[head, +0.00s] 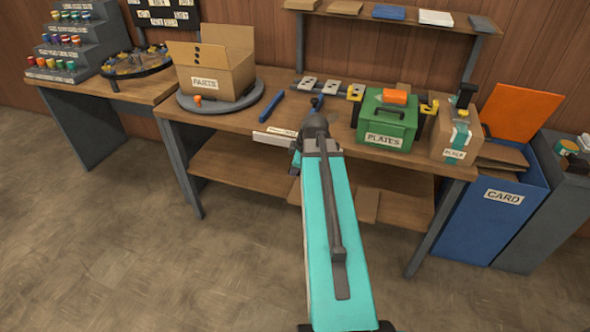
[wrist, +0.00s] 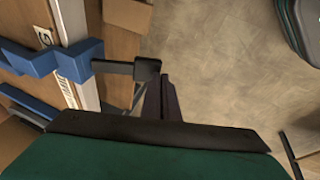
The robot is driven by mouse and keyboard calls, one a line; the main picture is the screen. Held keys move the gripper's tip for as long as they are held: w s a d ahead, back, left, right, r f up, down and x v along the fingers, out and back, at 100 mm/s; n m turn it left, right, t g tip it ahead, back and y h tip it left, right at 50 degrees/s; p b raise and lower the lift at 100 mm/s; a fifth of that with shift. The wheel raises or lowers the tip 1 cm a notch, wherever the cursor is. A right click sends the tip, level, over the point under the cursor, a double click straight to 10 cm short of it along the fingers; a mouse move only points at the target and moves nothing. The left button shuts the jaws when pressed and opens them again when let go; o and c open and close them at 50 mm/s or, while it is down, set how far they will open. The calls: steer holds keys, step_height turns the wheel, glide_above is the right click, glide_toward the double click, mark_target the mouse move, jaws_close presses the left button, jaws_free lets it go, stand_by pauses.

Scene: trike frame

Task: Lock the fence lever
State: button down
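In the wrist view a blue fence (wrist: 75,62) lies across a pale strip at the table edge. A dark lever (wrist: 125,67) with a black block-like end (wrist: 147,69) sticks out from it to the right, over the floor. My gripper (wrist: 164,82) shows as two dark fingers close together, with nothing seen between them. Their tips are just beside the lever's black end; I cannot tell whether they touch. In the head view my arm hides my fingertips and most of the fence area at the workbench's front edge.
The workbench (head: 240,122) holds a parts box (head: 210,82) on a round turntable, a blue bar (head: 271,106), a green plates case (head: 386,122) and a block carton (head: 457,138). A blue card bin (head: 500,215) stands right. The floor in front is clear.

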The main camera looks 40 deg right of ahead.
steer(key=shift+s+f, duration=0.15)
steer(key=shift+f, duration=0.1)
steer(key=shift+a+r, duration=0.1)
steer(key=shift+r, duration=0.05)
steer(key=a+r, duration=0.1)
steer(key=s+r, duration=0.1)
steer(key=r, duration=0.1)
steer(key=s+a+r, duration=0.1)
steer(key=shift+s+a+r, duration=0.15)
steer(key=shift+a+r, duration=0.15)
steer(key=shift+r, duration=0.1)
stand_by(0.3)
steer(key=b, duration=0.5)
steer(key=shift+s+a+r+b, duration=0.1)
steer(key=shift+s+r+b, duration=0.05)
steer(key=shift+r+b, duration=0.15)
steer(key=b, duration=0.4)
steer(key=s+a+b, duration=0.1)
steer(key=b, duration=0.2)
steer(key=shift+s+r+b, duration=0.15)
steer(key=shift+r+b, duration=0.15)
steer(key=shift+b, duration=0.1)
